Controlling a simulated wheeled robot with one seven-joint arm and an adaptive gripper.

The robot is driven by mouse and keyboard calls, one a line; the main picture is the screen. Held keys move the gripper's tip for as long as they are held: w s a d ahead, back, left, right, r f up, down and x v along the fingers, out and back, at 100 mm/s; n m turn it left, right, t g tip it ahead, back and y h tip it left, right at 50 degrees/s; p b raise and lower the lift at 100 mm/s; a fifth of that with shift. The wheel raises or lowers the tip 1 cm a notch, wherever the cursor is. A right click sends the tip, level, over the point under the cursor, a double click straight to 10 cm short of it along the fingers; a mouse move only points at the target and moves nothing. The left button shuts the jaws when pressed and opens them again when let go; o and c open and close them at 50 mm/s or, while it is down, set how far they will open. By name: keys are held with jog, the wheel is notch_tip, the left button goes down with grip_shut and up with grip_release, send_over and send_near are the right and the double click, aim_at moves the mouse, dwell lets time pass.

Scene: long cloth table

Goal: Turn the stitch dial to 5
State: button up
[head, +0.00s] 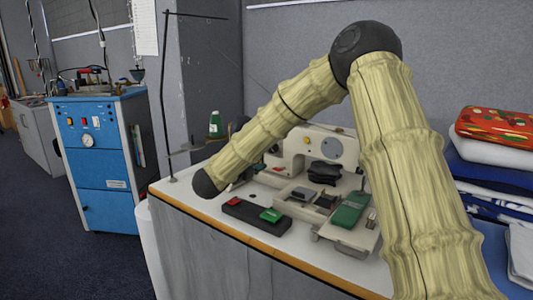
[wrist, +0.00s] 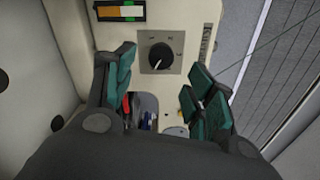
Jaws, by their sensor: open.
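The stitch dial (wrist: 159,57) is a round black knob on a grey square plate, seen in the wrist view on the cream face of the sewing machine (wrist: 190,15). A pale pointer line shows on the knob, and the small marks around it are too blurred to read. My gripper (wrist: 163,66) is open, its green-padded fingers apart on the left and right below the dial. I see no contact with the knob. In the head view the sewing machine (head: 345,143) stands on the table, partly behind my arm, and I cannot make out the gripper there.
On the white table (head: 180,190) lie a dark tray (head: 250,217) with red and green items and a green object (head: 350,209). A thin dark stand (head: 165,90) rises at the left corner. Folded cloths (head: 490,155) are stacked at right. A blue cabinet (head: 95,150) stands left.

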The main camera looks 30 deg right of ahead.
jog(key=shift+v, duration=2.95)
